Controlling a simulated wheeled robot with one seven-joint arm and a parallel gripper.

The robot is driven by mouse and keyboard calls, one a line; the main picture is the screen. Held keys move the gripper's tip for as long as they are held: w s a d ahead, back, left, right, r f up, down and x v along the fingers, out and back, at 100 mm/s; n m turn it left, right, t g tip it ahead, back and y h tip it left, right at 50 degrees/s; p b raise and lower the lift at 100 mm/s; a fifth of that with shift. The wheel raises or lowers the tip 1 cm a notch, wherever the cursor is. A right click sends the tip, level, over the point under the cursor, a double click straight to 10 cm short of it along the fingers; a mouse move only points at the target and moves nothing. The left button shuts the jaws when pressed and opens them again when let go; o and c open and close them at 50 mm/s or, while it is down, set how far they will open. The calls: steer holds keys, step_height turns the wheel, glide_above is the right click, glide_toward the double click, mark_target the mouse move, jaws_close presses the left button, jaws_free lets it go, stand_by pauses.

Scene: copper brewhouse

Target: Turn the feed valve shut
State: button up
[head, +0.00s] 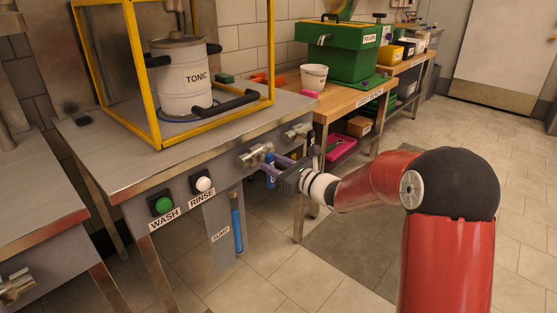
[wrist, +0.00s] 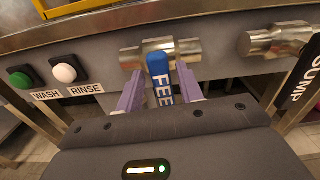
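The feed valve (wrist: 160,46) is a steel pipe fitting on the front of the metal bench; it also shows in the head view (head: 255,153). Its blue lever (wrist: 159,72), with white letters reading "FEE", points down and outward from the fitting. My gripper (wrist: 160,82) is open, with one purple finger on each side of the blue lever. Narrow gaps seem to show between lever and fingers. In the head view my gripper (head: 281,168) is just below the bench edge, and it partly hides the lever. The lever's lower end is hidden by my gripper's body in the wrist view.
A second steel valve (wrist: 278,41) with a dark lever (wrist: 303,75), label ending "UMP", is close on the right. The green WASH button (wrist: 20,79) and white RINSE button (wrist: 66,72) are on the left. A caged TONIC keg (head: 186,80) stands above.

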steer(key=shift+b+v, duration=0.4)
steer(key=shift+v, duration=2.55)
steer(key=v, duration=0.7)
steer(key=s+a+r+n+g+h+p, duration=0.1)
steer(key=s+a+n+g+h+p, duration=0.2)
steer(key=s+n+g, duration=0.95)
steer(key=s+d+r+n+t+h, duration=0.2)
steer(key=s+d+n+t+h, duration=0.5)
steer(key=s+d+n+h, duration=0.4)
steer(key=s+d+n, duration=0.1)
steer(key=s+d, duration=0.2)
steer(key=s, duration=0.3)
steer(key=shift+s, duration=0.15)
